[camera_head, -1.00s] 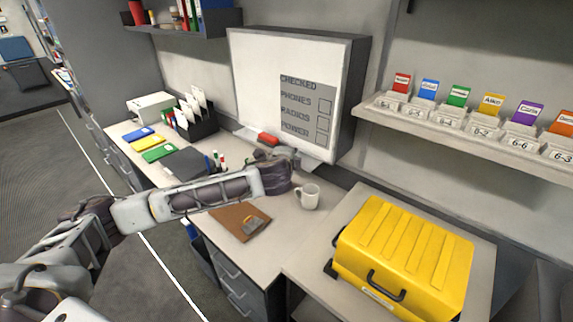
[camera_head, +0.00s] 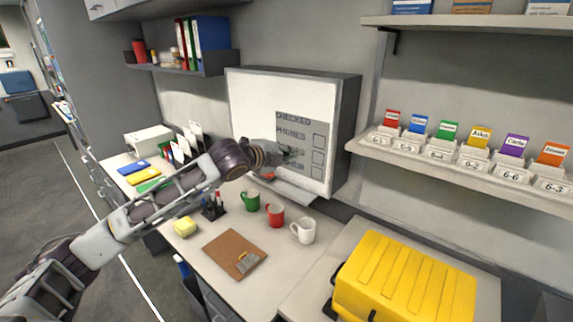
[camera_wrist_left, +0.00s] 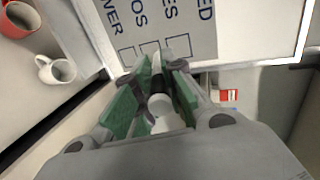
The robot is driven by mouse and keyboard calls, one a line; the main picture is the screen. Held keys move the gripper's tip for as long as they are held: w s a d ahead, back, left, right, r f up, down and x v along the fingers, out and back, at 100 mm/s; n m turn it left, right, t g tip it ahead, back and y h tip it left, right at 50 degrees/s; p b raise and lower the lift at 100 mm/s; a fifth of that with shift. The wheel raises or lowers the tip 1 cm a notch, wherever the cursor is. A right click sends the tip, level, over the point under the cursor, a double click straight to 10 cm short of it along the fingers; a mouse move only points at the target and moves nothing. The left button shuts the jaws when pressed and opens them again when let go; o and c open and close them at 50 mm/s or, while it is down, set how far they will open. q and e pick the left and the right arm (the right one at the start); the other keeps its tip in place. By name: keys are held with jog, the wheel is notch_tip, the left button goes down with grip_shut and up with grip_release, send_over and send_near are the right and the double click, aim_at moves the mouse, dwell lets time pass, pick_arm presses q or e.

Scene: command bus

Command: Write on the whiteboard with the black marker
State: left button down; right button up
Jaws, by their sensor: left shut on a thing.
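The whiteboard (camera_head: 245,105) hangs above the desk, with a grey panel (camera_head: 296,118) of printed words and empty boxes at its right. My left gripper (camera_head: 290,152) is raised in front of this panel and covers part of its lettering. In the left wrist view, its green-padded fingers (camera_wrist_left: 160,75) are shut on the marker (camera_wrist_left: 166,108), which shows a white body and a dark part. Its tip is hard to make out, and I cannot tell whether it touches the board. The panel with its boxes also shows there (camera_wrist_left: 190,22). My right gripper is out of view.
A tray (camera_head: 290,190) with a red item (camera_head: 267,177) runs below the board. A green mug (camera_head: 249,201), a red mug (camera_head: 275,216), a white mug (camera_head: 303,230) and a clipboard (camera_head: 235,254) sit on the desk. A yellow case (camera_head: 405,280) stands at right.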

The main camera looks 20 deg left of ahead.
pick_arm(q)
jog(key=shift+s+a+r+m+h, duration=0.1)
jog(key=shift+r+m+h, duration=0.25)
jog(key=shift+r, duration=0.55)
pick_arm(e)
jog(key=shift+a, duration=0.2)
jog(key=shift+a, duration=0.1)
pick_arm(q)
jog(key=shift+w, duration=0.25)
jog(key=shift+w+d, duration=0.25)
jog(key=shift+w, duration=0.35)
jog(key=shift+w+d, duration=0.3)
jog(key=shift+w, duration=0.3)
jog(key=shift+w+d, duration=0.25)
jog(key=shift+w, duration=0.35)
jog(key=shift+w+d, duration=0.25)
jog(key=shift+w, duration=0.4)
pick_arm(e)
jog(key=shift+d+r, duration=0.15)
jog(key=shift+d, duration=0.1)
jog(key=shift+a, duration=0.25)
pick_arm(q)
jog(key=shift+w+p, duration=0.3)
jog(key=shift+p, duration=0.5)
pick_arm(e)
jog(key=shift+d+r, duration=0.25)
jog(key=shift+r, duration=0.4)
